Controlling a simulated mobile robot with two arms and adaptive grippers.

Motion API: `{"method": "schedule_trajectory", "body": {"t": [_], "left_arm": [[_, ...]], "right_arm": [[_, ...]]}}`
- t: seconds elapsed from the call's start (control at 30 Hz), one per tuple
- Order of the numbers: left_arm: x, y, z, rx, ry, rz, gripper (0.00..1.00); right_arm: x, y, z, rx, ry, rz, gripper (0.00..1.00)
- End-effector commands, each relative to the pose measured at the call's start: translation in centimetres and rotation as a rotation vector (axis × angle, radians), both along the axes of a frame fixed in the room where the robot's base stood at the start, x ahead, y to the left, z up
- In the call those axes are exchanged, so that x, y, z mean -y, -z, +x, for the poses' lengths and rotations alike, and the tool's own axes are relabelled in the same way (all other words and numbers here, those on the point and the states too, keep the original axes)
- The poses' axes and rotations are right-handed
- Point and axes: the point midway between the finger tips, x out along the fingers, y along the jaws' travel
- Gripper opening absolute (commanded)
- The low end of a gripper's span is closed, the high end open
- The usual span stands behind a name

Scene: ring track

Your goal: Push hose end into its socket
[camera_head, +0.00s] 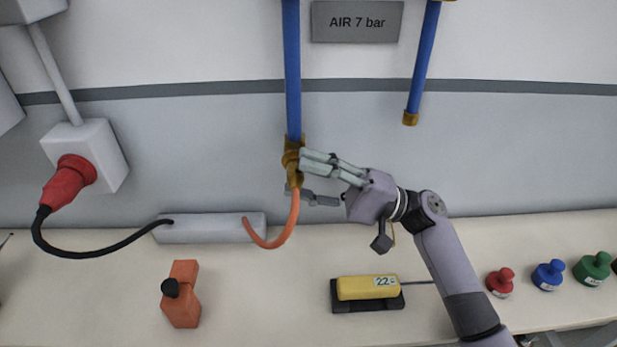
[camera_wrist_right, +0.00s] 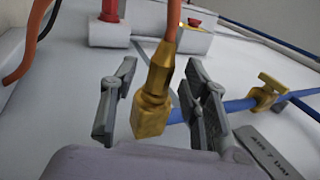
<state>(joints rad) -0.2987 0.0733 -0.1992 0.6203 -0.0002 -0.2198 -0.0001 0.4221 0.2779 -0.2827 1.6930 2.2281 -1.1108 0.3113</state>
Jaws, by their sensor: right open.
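The orange hose (camera_head: 288,228) curves up from a grey box to a brass fitting (camera_head: 291,160) at the foot of a blue wall pipe (camera_head: 292,70). In the right wrist view the brass fitting (camera_wrist_right: 156,85) has the orange hose (camera_wrist_right: 172,20) at its upper end, and the blue pipe (camera_wrist_right: 240,104) meets it from the right. Hose end and socket look in line and together; I cannot tell how deep the end sits. My right gripper (camera_head: 306,178) is open, its fingers on either side of the brass, without a clear grip. My left gripper is not in view.
The grey box (camera_head: 200,232) stands on the bench against the wall. A red plug (camera_head: 70,180) is at the left. A second blue pipe (camera_head: 423,55) hangs at the right. An orange block (camera_head: 182,310), a yellow device (camera_head: 355,288) and several coloured knobbed pieces stand on the bench.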

Motion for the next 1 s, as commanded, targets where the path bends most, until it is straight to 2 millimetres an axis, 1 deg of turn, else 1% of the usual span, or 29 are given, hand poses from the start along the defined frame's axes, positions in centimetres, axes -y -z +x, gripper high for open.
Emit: {"method": "schedule_trajectory", "body": {"t": [0.17,0.27,0.37,0.47,0.7,0.8,1.0], "left_arm": [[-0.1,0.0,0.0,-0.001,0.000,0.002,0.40],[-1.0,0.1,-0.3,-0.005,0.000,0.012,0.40],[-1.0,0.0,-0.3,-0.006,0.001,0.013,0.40],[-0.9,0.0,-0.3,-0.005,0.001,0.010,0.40],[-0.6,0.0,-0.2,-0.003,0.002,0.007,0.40],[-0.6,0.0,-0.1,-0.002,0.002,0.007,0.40],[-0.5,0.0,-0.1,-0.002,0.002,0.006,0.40]], "right_arm": [[0.0,0.0,0.0,0.000,0.000,0.000,0.44],[0.1,0.1,0.0,0.000,0.000,-0.001,0.44],[0.5,0.3,0.0,-0.002,0.001,-0.001,0.44],[1.7,0.8,0.1,-0.002,0.002,-0.001,0.44],[5.1,2.3,0.0,-0.002,0.001,0.000,0.44],[6.2,2.8,0.1,-0.002,0.001,-0.001,0.44],[7.4,3.2,0.0,0.000,0.000,0.000,0.44]]}}
